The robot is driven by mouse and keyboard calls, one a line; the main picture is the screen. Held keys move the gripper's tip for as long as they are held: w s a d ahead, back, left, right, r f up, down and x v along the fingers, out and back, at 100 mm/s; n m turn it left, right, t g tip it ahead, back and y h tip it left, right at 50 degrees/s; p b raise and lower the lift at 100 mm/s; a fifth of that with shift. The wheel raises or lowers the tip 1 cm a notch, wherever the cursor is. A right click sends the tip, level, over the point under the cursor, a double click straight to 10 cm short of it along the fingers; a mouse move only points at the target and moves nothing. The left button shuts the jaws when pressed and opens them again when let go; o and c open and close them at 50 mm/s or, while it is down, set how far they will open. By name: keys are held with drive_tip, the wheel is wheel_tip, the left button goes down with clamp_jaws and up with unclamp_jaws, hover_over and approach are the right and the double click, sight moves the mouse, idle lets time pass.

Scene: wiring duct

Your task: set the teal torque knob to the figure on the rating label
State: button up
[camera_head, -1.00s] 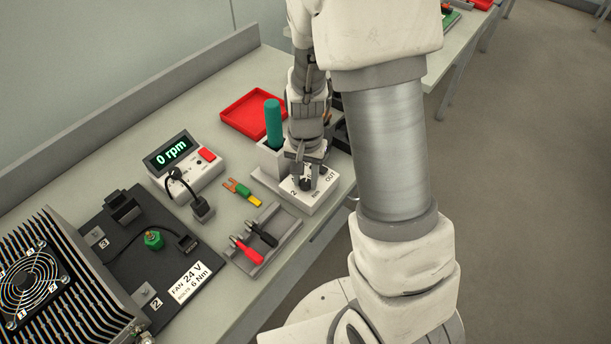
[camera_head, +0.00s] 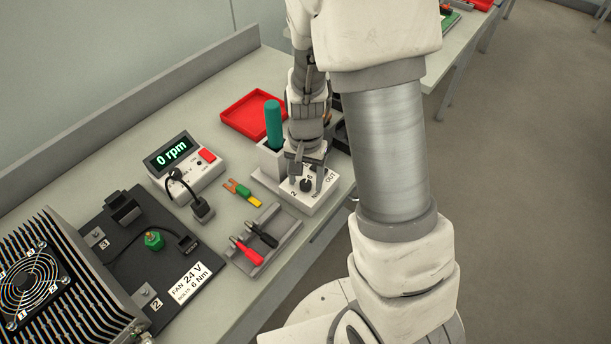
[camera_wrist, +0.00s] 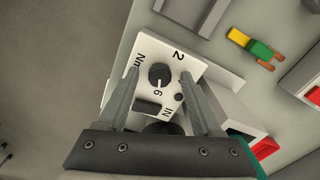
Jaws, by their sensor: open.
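A white box (camera_head: 318,201) marked with the figures 2 and 6, Nm, IN and OUT carries a small knob (camera_head: 306,185), which looks black rather than teal. The knob shows in the wrist view (camera_wrist: 160,75) between my finger tips, with the 6 beside it; I cannot read its pointer surely. My gripper (camera_head: 309,177) is open above the box, fingers apart on either side of the knob. The rating label (camera_head: 190,281) reads FAN 24 V and bolts 6 Nm. A teal-handled tool (camera_head: 274,125) stands upright in a holder beside the box.
A meter (camera_head: 185,165) reads 0 rpm. A tray (camera_head: 268,258) holds red and black plugs. A green and yellow tool (camera_head: 243,193) lies on the bench. A red tray (camera_head: 230,116) lies behind. The heatsink with a fan (camera_head: 62,290) is at left.

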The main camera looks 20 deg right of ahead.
sight(306, 183)
wheel_tip(306, 183, up, 17)
drive_tip(key=p, duration=0.2)
drive_tip(key=shift+r, duration=0.2)
idle(0.5)
drive_tip(key=s+r+n+t, duration=0.5)
drive_tip(key=s+r, duration=0.5)
drive_tip(key=s, duration=0.4)
drive_tip(key=shift+s+r+n+t, duration=0.25)
drive_tip(key=shift+s+n+t, duration=0.05)
drive_tip(key=shift+n, duration=0.6)
drive_tip(key=shift+d, duration=0.1)
